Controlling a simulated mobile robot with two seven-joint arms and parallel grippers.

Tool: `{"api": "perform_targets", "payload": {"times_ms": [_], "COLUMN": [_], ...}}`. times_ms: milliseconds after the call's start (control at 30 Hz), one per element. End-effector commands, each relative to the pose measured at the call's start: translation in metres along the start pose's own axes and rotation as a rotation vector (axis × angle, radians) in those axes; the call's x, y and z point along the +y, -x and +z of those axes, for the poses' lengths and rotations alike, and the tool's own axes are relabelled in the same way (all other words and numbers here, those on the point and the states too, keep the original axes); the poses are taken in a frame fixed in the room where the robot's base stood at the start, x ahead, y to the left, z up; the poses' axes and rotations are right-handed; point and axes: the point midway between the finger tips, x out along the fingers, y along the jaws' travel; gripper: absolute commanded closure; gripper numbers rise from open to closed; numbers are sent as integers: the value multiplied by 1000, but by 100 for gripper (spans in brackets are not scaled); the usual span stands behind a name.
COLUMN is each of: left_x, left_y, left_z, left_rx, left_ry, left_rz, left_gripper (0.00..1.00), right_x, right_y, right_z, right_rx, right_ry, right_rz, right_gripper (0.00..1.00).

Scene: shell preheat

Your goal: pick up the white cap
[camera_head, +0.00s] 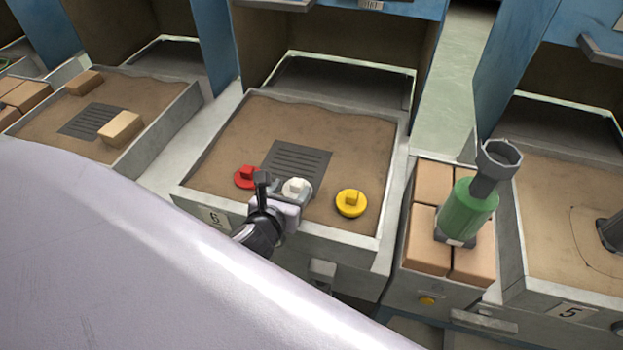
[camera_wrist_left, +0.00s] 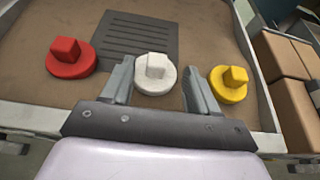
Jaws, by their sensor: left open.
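The white cap (camera_head: 295,187) lies on the sand in the middle tray, just below the dark slotted grate. It is a round disc with a block-shaped knob on top. My left gripper (camera_head: 279,188) is open at the tray's front edge, by the white cap. In the left wrist view the white cap (camera_wrist_left: 155,74) sits between the two open fingers (camera_wrist_left: 158,85), with a finger on each side. I cannot tell whether either finger touches it. My right gripper is not in view.
A red cap (camera_head: 246,177) lies left of the white cap and a yellow cap (camera_head: 351,203) lies right, both close to the fingers. The tray rim (camera_head: 330,236) runs along the front. Right of it stands a green cylinder (camera_head: 466,210) on tan blocks. The sand behind the grate (camera_head: 296,164) is clear.

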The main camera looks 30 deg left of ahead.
Motion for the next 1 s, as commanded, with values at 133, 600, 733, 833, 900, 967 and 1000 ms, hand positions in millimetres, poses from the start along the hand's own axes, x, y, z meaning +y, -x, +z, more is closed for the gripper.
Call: {"api": "perform_targets", "payload": {"times_ms": [133,600,733,833,900,967,1000], "left_x": [0,3,3,3,3,3,3], "left_y": [-10,-62,-70,-71,-71,-71,-71], "left_z": [0,-1,-1,-1,-1,-1,-1], "left_rx": [-2,-1,-1,0,0,0,0], "left_ry": [-10,-5,-6,-6,-6,-6,-6], "left_rz": [2,1,0,0,0,0,0], "left_gripper": [40,40,40,40,40,40,44], "right_x": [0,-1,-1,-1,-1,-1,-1], "right_y": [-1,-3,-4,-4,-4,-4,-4], "right_z": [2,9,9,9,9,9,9], "right_rx": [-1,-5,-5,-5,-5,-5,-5], "right_ry": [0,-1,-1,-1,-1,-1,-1], "right_rz": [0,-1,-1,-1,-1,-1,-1], "right_gripper": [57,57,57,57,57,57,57]}}
